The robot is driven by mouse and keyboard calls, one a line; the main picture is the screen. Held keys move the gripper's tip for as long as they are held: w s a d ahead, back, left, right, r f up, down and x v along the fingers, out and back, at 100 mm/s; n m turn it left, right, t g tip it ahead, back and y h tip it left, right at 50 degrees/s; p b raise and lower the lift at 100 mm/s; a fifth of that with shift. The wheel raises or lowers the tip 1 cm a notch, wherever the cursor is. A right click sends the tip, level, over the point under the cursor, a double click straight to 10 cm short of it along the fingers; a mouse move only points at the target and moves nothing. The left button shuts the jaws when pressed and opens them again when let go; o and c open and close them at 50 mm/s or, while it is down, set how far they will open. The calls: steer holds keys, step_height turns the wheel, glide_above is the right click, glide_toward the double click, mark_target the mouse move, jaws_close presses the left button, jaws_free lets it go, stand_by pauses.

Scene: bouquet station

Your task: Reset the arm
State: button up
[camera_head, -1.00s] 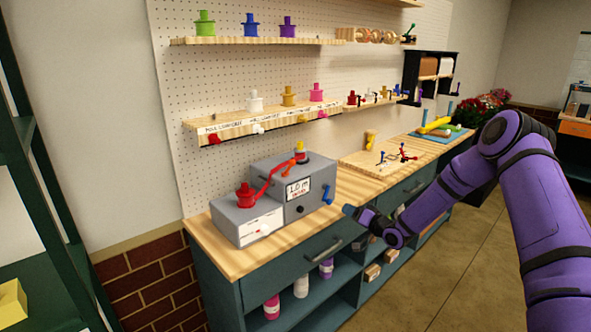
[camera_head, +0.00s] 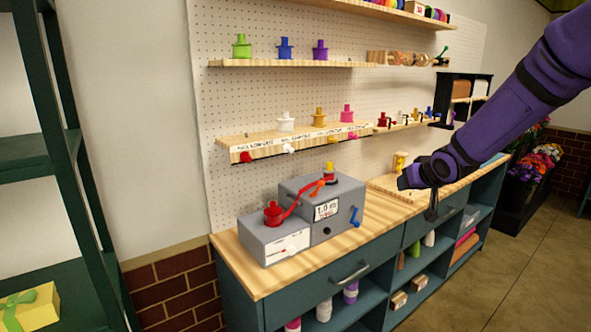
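My gripper (camera_head: 404,183) is at the end of my purple arm, which reaches in from the upper right. It is above the front edge of the wooden counter (camera_head: 262,279), right of the grey machine. The fingers are small and dark here, so I cannot tell whether they are open or shut. No held thing can be made out. The grey two-step machine (camera_head: 290,192) carries a red spool (camera_head: 273,214), a yellow-and-red spool (camera_head: 331,173), a red ribbon (camera_head: 300,198) between them and a blue crank (camera_head: 355,217).
A pegboard holds an upper shelf (camera_head: 290,63) and a lower shelf (camera_head: 270,138) with coloured spools. A wooden board (camera_head: 383,184) lies behind my gripper. A dark green rack (camera_head: 66,150) stands at left. Flowers (camera_head: 537,165) stand at right. The floor (camera_head: 510,280) in front is clear.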

steer(key=s+r+g+h, duration=0.1)
steer(key=s+r, duration=0.3)
steer(key=s, duration=0.3)
steer(key=s+d+r+m+g+h, duration=0.1)
steer(key=s+r, duration=0.2)
steer(key=s, duration=0.3)
steer(key=s+r+h, duration=0.1)
steer(key=s+r, duration=0.3)
steer(key=s, duration=0.3)
steer(key=s+a+g+y, duration=0.1)
steer(key=s+g, duration=0.2)
steer(key=s, duration=1.8)
steer(key=shift+a+f+y, duration=0.2)
steer(key=shift+a+y, duration=0.1)
steer(key=shift+y, duration=0.1)
steer(key=shift+w, duration=0.1)
